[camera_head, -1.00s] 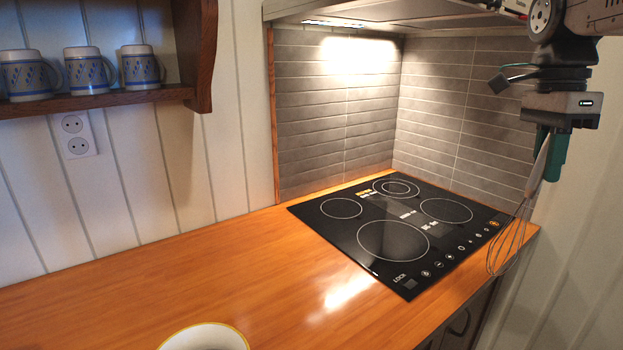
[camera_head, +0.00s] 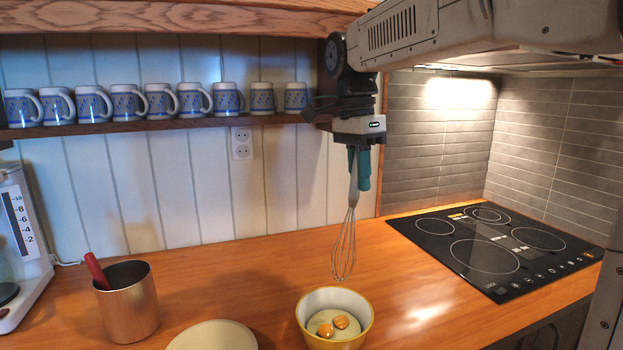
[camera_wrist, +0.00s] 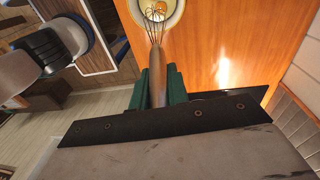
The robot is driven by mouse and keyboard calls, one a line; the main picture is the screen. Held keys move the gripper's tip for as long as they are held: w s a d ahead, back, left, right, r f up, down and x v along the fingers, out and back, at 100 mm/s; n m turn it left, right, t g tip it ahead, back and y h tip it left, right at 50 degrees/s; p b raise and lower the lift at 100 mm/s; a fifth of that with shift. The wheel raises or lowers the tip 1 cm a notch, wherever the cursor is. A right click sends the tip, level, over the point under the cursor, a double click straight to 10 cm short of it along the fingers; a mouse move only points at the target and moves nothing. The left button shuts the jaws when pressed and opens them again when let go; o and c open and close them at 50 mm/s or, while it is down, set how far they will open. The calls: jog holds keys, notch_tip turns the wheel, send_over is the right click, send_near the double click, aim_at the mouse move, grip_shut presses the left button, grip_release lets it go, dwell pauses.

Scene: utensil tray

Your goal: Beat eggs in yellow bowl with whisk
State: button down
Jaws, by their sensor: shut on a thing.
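The whisk (camera_head: 345,243) hangs wire end down from my gripper (camera_head: 359,172). My gripper's green fingers are shut on its handle, and the handle also shows between the fingers in the wrist view (camera_wrist: 157,75). The yellow bowl (camera_head: 306,319) stands on the wooden counter, below and slightly left of the whisk's wires; it also shows at the top of the wrist view (camera_wrist: 178,18). In the head view the wire tip appears just above the bowl's far rim, apart from it. Egg yolks (camera_head: 333,326) with clear white lie in the bowl.
A metal canister (camera_head: 130,310) with a red-handled utensil stands at left, beside a coffee maker (camera_head: 20,245). A pale round plate or dish (camera_head: 212,337) lies left of the bowl. A black cooktop (camera_head: 490,250) is at right. Several mugs (camera_head: 160,102) line the shelf behind.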

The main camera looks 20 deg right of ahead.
jog(key=shift+a+f, duration=0.1)
jog(key=shift+a, duration=0.25)
jog(key=shift+a+f, duration=0.1)
jog(key=shift+f, duration=0.1)
notch_tip(320, 180, down, 11)
dwell(0.5)
dwell(0.4)
